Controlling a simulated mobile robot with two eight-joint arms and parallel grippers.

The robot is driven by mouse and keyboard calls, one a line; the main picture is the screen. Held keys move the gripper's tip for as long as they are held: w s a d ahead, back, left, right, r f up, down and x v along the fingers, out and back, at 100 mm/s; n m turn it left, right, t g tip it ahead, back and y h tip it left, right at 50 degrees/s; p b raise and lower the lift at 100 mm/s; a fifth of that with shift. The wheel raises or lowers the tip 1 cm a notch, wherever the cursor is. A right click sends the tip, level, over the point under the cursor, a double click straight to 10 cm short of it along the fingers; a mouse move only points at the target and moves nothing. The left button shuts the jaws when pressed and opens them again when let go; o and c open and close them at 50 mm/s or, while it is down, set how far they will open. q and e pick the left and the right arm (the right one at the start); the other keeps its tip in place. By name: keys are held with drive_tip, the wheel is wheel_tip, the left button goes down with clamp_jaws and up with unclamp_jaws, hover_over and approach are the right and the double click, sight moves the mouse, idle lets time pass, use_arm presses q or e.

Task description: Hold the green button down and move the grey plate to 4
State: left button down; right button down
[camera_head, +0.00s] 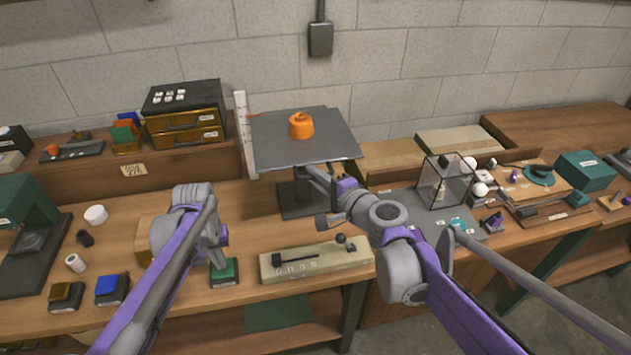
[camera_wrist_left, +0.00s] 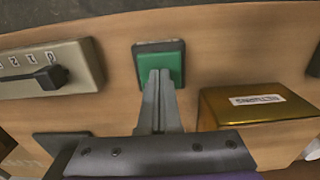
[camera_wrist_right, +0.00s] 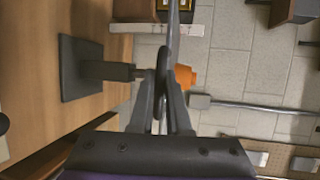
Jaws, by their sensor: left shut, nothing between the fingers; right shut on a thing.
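The green button (camera_head: 223,275) sits on a dark base at the table's front. My left gripper (camera_head: 220,264) is shut and empty, pointing down with its tips on the button. In the left wrist view the fingertips (camera_wrist_left: 160,74) overlap the button (camera_wrist_left: 160,57); how far it is pressed I cannot tell. The grey plate (camera_head: 285,145) lies flat on a post, with an orange object (camera_head: 300,125) on top.
A beige box with a slider and black knob (camera_head: 318,260) stands right of the button. A blue button (camera_head: 111,289) and a yellow one (camera_head: 66,296) lie to the left. A clear case (camera_head: 445,182) stands right of my right gripper.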

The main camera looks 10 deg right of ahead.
use_arm(q)
drive_tip(key=shift+s+f, duration=0.1)
drive_tip(key=shift+f, duration=0.05)
use_arm(e)
drive_tip(key=c, duration=0.9)
unclamp_jaws()
drive_tip(key=v, duration=1.2)
use_arm(q)
drive_tip(key=shift+r+p, duration=1.9)
drive_tip(key=shift+r, duration=1.8)
drive_tip(key=shift+w, duration=0.2)
use_arm(e)
drive_tip(key=r, duration=0.2)
drive_tip(key=w+r, duration=0.1)
drive_tip(key=r, duration=0.2)
drive_tip(key=shift+r, duration=0.15)
use_arm(q)
drive_tip(key=shift+s, duration=0.1)
